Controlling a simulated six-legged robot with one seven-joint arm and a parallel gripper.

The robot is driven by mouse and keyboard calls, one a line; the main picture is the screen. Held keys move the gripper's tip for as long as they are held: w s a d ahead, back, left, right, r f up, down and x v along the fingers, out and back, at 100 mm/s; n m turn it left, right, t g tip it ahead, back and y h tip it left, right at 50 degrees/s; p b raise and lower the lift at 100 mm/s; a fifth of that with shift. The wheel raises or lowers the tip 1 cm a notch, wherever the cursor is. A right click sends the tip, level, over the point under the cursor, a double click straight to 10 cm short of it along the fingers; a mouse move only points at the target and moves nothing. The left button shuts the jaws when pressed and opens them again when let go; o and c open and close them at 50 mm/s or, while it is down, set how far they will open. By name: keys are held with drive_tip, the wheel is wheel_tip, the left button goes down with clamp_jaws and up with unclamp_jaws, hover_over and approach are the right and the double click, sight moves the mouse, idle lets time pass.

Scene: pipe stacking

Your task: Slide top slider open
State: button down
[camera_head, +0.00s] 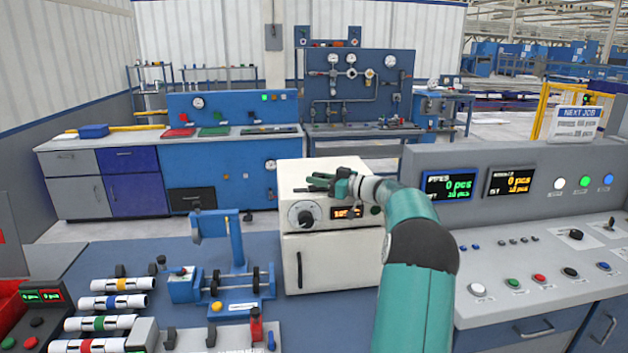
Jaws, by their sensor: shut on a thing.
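A white cabinet-like box (333,262) stands at the centre of the blue bench. It has a round dial, a small orange display, and a front door with a dark vertical handle. A dark slider (315,188) shows on its top surface, partly covered by my gripper. My gripper (330,182) is at the end of my teal arm, low over the top of the box, and is shut on the slider. The exact finger contact is small and hard to make out.
A blue fixture with rollers (233,285) stands left of the box. Several banded white pipes (118,303) lie at the lower left. A grey control console (530,270) with buttons and displays stands close on the right. Workbenches with gauges line the back.

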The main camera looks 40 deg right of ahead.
drive_tip(key=c, duration=1.2)
unclamp_jaws()
drive_tip(key=shift+s+d, duration=0.2)
drive_tip(key=shift+d, duration=0.1)
drive_tip(key=shift+w+a, duration=0.1)
drive_tip(key=v, duration=1.3)
drive_tip(key=shift+s, duration=0.4)
